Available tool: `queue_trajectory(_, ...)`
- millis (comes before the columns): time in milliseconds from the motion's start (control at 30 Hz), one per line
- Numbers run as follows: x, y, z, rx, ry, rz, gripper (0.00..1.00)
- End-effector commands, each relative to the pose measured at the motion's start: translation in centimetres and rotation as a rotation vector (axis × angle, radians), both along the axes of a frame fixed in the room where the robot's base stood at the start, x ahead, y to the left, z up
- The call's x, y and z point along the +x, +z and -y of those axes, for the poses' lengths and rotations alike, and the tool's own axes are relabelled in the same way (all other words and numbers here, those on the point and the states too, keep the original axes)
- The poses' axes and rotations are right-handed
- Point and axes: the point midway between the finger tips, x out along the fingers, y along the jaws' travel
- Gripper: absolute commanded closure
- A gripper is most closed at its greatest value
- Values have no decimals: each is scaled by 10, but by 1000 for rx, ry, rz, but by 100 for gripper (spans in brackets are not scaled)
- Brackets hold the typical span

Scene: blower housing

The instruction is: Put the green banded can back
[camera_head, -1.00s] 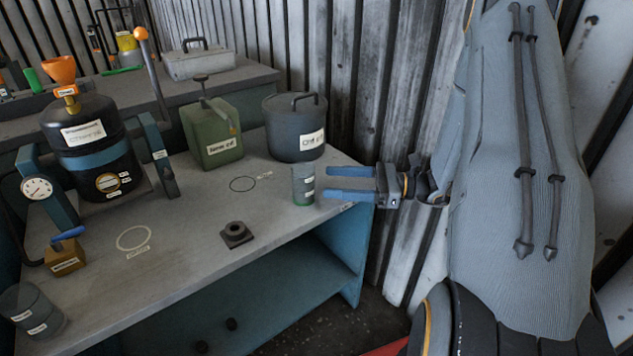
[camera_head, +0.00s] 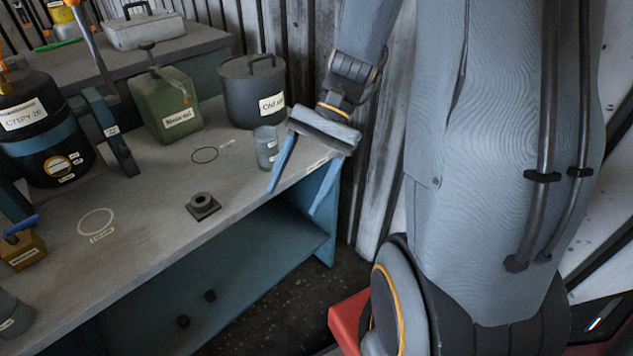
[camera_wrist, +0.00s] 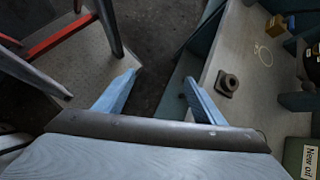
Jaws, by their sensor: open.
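The small grey can with a green band (camera_head: 266,147) stands upright near the right end of the workbench (camera_head: 150,240) in the head view. My gripper (camera_head: 293,200) is open and empty, its blue fingers pointing down at the bench's front right edge. It is just right of the can and apart from it or barely overlapping it; I cannot tell which. In the wrist view my gripper (camera_wrist: 158,78) has nothing between its fingers, and I cannot make out the can there. A dark outlined circle (camera_head: 205,154) with a label lies left of the can; a pale circle (camera_head: 95,222) lies further left.
A dark lidded pot (camera_head: 240,95) stands behind the can. A green oil jerrycan (camera_head: 165,110) stands to its left. A square black fitting (camera_head: 203,206) lies near the front edge. A black tank (camera_head: 35,140) is at far left. The bench middle is largely clear.

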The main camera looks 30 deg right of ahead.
Motion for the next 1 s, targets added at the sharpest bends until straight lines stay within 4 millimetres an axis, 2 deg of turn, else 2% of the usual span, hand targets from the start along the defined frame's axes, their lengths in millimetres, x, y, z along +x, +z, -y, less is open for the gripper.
queue_trajectory(100,-22,8,3,-162,215,135,37)
queue_trajectory(200,-33,14,10,-282,387,253,37)
queue_trajectory(433,-38,28,21,-462,670,468,37)
queue_trajectory(600,-37,32,22,-504,743,526,37)
queue_trajectory(867,-37,32,23,-506,745,527,37)
queue_trajectory(1000,-38,38,22,-505,749,527,37)
